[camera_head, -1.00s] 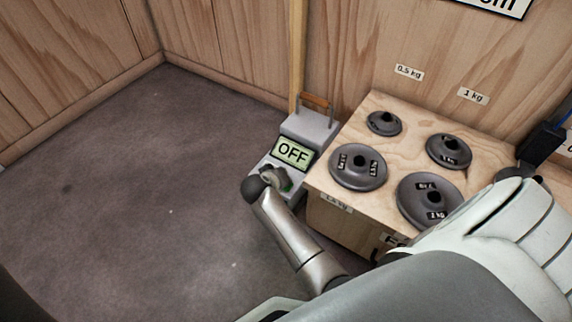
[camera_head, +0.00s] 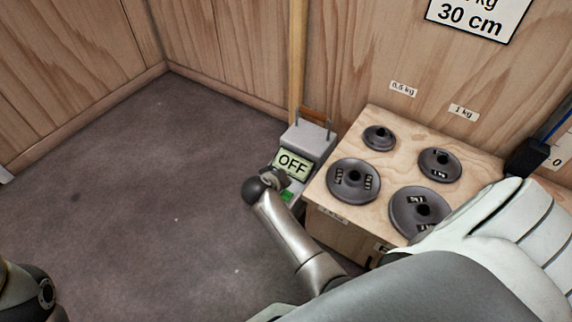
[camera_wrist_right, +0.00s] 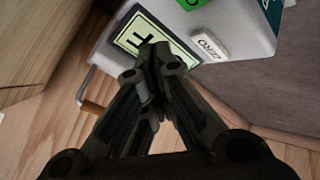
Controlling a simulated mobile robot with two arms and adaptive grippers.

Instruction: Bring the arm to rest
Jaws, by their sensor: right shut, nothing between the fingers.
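My right arm (camera_head: 292,240) reaches up from the lower right in the head view. Its gripper (camera_head: 276,178) is in front of a grey device (camera_head: 312,136) whose display reads OFF. In the right wrist view the right gripper (camera_wrist_right: 155,58) is shut and empty. Its fingertips overlap the device's display (camera_wrist_right: 138,36) in that picture; I cannot tell whether they touch it. A ZERO button (camera_wrist_right: 210,47) and a green button (camera_wrist_right: 193,3) are beside the display. A dark part of my left arm (camera_head: 30,290) shows at the lower left; its gripper is out of frame.
A wooden box (camera_head: 400,150) right of the device carries several dark disc weights, one large one (camera_head: 353,184) nearest the device. A wooden post (camera_head: 297,60) stands behind the device. Wood-panelled walls (camera_head: 220,40) close off the back. The grey floor (camera_head: 120,200) on the left is clear.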

